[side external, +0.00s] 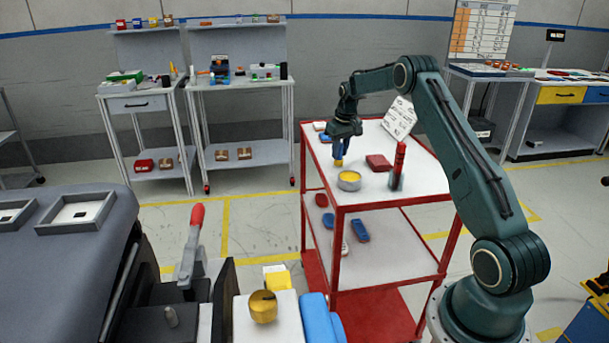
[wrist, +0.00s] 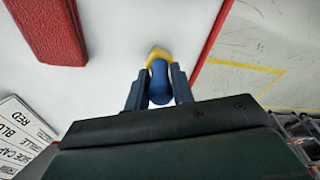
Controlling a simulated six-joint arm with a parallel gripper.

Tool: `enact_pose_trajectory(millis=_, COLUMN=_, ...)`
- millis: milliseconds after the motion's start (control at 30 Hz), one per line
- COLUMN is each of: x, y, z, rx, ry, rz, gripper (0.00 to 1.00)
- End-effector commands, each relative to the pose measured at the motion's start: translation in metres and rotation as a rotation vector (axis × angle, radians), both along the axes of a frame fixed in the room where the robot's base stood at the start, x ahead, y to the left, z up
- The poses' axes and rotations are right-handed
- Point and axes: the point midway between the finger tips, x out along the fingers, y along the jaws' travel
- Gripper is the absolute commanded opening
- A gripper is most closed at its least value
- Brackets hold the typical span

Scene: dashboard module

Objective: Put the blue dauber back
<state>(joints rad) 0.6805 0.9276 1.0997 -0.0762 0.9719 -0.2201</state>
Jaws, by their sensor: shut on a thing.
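My gripper (side external: 342,142) is over the far left part of the red-framed cart's white top (side external: 425,180). It is shut on the blue dauber (wrist: 160,86), which has a yellow tip (wrist: 158,54). In the side view the dauber (side external: 338,150) hangs upright with its tip down, close above or at the cart top; I cannot tell if it touches. A round metal tin with yellow contents (side external: 349,178) stands nearer the camera. A red stick (side external: 400,158) stands upright in a grey holder (side external: 396,181) at the right.
A red flat block (side external: 379,162) lies right of the dauber; it also shows in the wrist view (wrist: 48,28). The lower shelf (side external: 385,252) holds red and blue items.

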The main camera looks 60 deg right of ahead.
Motion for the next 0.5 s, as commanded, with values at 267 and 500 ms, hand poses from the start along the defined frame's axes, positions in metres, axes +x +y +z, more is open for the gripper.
enact_pose_trajectory(millis=267, x=0.0001, y=0.0001, z=-0.0049, rx=-0.001, ry=-0.001, rz=0.001, gripper=0.01)
enact_pose_trajectory(millis=500, x=0.0000, y=0.0001, z=-0.0082, rx=0.000, ry=0.001, rz=0.000, gripper=0.01)
